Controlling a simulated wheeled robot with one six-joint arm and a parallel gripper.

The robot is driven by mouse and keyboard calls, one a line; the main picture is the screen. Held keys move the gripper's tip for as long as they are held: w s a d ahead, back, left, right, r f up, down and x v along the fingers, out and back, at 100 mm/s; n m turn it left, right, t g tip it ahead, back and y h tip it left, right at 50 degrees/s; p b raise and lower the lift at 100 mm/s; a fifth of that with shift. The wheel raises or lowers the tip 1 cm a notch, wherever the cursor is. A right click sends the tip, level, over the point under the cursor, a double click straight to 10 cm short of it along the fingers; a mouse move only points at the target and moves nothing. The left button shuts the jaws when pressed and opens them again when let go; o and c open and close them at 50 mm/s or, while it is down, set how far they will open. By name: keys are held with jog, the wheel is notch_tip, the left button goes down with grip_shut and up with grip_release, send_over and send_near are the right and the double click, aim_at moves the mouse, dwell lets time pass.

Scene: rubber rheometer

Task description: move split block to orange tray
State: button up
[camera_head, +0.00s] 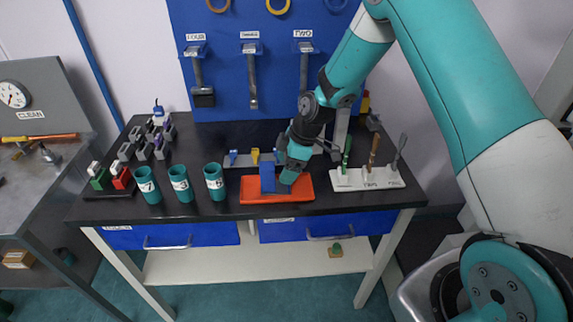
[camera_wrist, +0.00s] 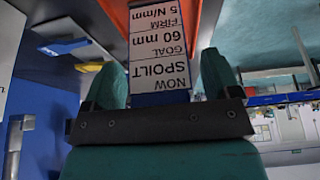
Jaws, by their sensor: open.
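The orange tray (camera_head: 300,196) lies near the front edge of the black table. A blue block (camera_head: 268,174) stands at the tray's left part in the head view. In the wrist view a blue piece (camera_wrist: 160,99) bears a white label reading "NOW SPOILT", "GOAL 60 mm", "FIRM 5 N/mm". I cannot tell whether it is the split block. My gripper (camera_head: 284,181) is low over the tray, beside the blue block. Its open fingers (camera_wrist: 161,80) stand on either side of the labelled piece in the wrist view. The tray's orange edge (camera_wrist: 208,22) shows past it.
Behind the tray a grey rack (camera_head: 242,161) holds small blue and yellow pieces. Three teal cups (camera_head: 180,183) stand to its left, near several grey blocks (camera_head: 143,150). A white tool stand (camera_head: 366,180) with upright tools is close on the right. A blue tool board (camera_head: 226,80) rises behind.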

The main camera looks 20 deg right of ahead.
jog(key=b+v, duration=0.3)
jog(key=v, duration=0.8)
jog(key=s+a+r+m, duration=0.3)
jog(key=s+a+r, duration=0.6)
jog(key=s, duration=0.4)
jog(key=s+a+r+m, duration=0.1)
jog(key=s+m, duration=0.1)
jog(key=s, duration=0.6)
jog(key=s+a+r+m+g, duration=0.1)
jog(key=s+a+m, duration=0.1)
jog(key=s, duration=0.6)
jog(key=shift+w, duration=0.1)
